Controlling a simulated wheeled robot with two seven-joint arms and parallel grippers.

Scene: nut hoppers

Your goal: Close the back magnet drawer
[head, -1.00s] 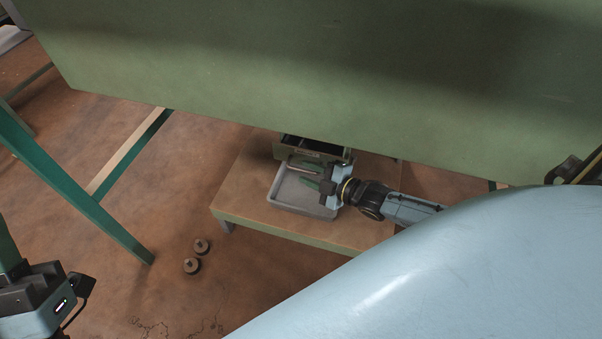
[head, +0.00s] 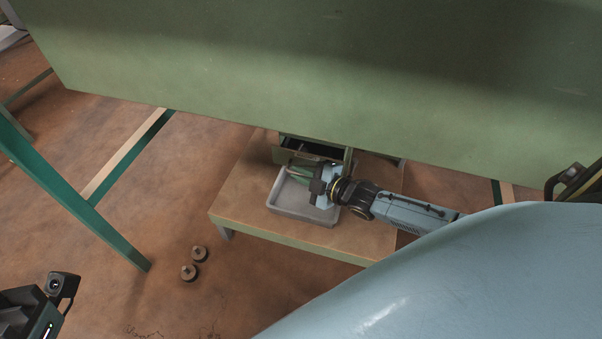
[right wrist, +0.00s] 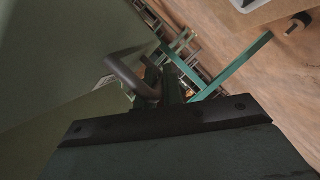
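A green drawer (head: 290,157) stands partly open under the large green panel, its dark inside showing. I cannot tell whether it is the back magnet drawer. My right gripper (head: 298,174) is in front of the drawer, above the grey tray, with its fingers pointing left. In the right wrist view a grey bar handle (right wrist: 133,78) on a green face lies close to the dark fingers (right wrist: 172,92); whether they touch is unclear. The finger gap is too small to judge. Only my left wrist, with its camera, shows at the lower left; its fingers are out of sight.
A shallow grey tray (head: 292,212) sits on a low wooden table (head: 240,200) below the drawer. The large green panel (head: 300,75) covers the area above and behind. Two dark round pieces (head: 189,272) lie on the floor. A green trestle leg (head: 75,200) stands left.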

